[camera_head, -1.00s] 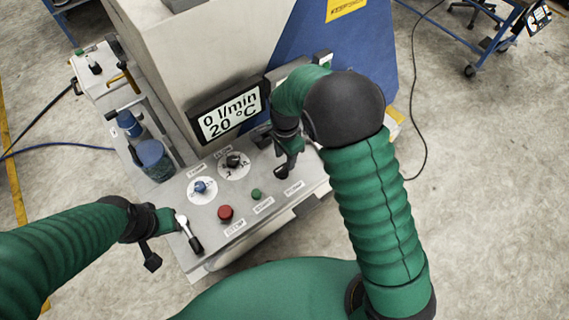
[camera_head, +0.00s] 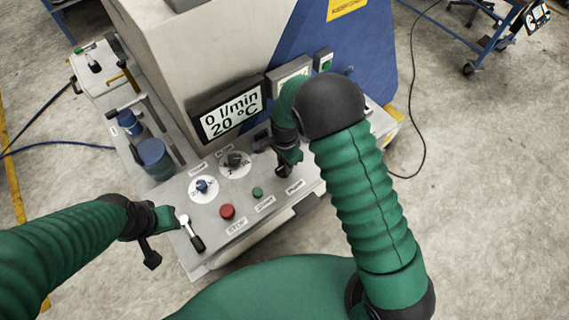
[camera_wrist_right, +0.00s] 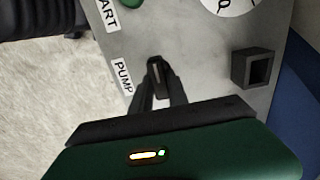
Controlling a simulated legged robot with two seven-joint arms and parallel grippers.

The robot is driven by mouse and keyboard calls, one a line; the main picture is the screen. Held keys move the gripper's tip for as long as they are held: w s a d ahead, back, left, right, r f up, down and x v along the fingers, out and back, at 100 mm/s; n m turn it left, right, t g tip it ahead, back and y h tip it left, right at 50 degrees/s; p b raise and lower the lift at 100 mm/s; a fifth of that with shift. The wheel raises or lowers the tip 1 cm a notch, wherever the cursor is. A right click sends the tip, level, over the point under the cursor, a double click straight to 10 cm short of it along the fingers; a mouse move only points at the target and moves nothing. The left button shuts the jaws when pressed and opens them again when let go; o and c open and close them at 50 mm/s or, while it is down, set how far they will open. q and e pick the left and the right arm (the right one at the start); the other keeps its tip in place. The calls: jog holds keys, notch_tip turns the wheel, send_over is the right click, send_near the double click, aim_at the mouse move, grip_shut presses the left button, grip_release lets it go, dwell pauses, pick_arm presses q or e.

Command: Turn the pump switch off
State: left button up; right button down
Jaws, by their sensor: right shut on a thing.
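The pump switch (camera_wrist_right: 157,66) is a small dark toggle on the grey panel, beside the PUMP label (camera_wrist_right: 122,77) in the right wrist view. My right gripper (camera_wrist_right: 158,82) is shut on it, with one finger on each side. In the head view my right gripper (camera_head: 287,166) reaches down to the panel's right part and hides the switch there. The PUMP label (camera_head: 296,186) shows just below it. My left gripper (camera_head: 160,236) hangs at the panel's left edge, beside a silver lever with a black handle (camera_head: 192,236). Its finger opening is unclear.
The panel holds a red button (camera_head: 227,211), a green button (camera_head: 257,193), a blue knob (camera_head: 202,186) and a black knob (camera_head: 234,159). A display (camera_head: 230,112) reads 0 l/min, 20 °C. A square dark socket (camera_wrist_right: 254,68) stands right of the switch. Blue cylinders (camera_head: 155,158) stand left.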

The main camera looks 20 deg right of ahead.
jog(key=shift+a, duration=0.2)
jog(key=shift+n, duration=0.3)
jog(key=n, duration=0.3)
jog(key=shift+w, duration=0.1)
jog(key=n, duration=0.5)
jog(key=shift+a, duration=0.1)
jog(key=n, duration=0.9)
jog(key=shift+n, duration=0.3)
